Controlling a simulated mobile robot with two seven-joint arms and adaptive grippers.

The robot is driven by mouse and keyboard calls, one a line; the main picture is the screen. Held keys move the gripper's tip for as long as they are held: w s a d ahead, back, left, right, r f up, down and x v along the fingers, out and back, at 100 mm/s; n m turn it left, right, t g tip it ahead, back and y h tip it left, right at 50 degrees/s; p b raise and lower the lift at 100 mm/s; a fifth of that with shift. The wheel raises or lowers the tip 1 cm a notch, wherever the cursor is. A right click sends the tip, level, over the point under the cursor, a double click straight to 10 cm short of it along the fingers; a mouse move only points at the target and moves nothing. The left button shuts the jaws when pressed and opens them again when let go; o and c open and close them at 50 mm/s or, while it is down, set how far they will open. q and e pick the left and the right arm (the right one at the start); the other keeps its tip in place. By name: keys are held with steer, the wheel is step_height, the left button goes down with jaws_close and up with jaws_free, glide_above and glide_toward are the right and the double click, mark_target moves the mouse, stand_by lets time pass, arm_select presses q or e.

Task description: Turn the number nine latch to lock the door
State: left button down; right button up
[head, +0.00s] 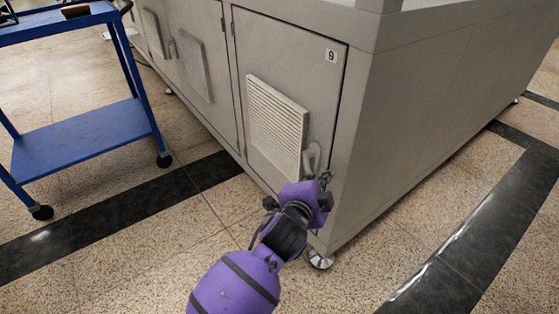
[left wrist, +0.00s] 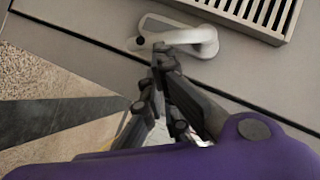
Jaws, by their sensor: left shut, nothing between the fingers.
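The door marked 9 (head: 285,60) is on the grey cabinet's front and looks flush with its frame. Its light grey latch (head: 311,158) is low near the door's right edge, partly hidden behind my left gripper in the head view. In the left wrist view the latch (left wrist: 180,37) lies across the picture, with a dark round spot at its left end. My left gripper (head: 324,178) is at the latch with its fingers shut and empty. In the left wrist view its fingertips (left wrist: 160,50) are just below the latch's middle; I cannot tell whether they touch it. My right gripper is not in view.
A vented panel (head: 276,118) is on the door beside the latch; its edge also shows in the left wrist view (left wrist: 250,12). A blue cart (head: 85,135) stands at the left. The cabinet's corner is right of the latch. Speckled floor in front is clear.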

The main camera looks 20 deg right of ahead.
arm_select(q)
steer(key=shift+f, duration=0.1)
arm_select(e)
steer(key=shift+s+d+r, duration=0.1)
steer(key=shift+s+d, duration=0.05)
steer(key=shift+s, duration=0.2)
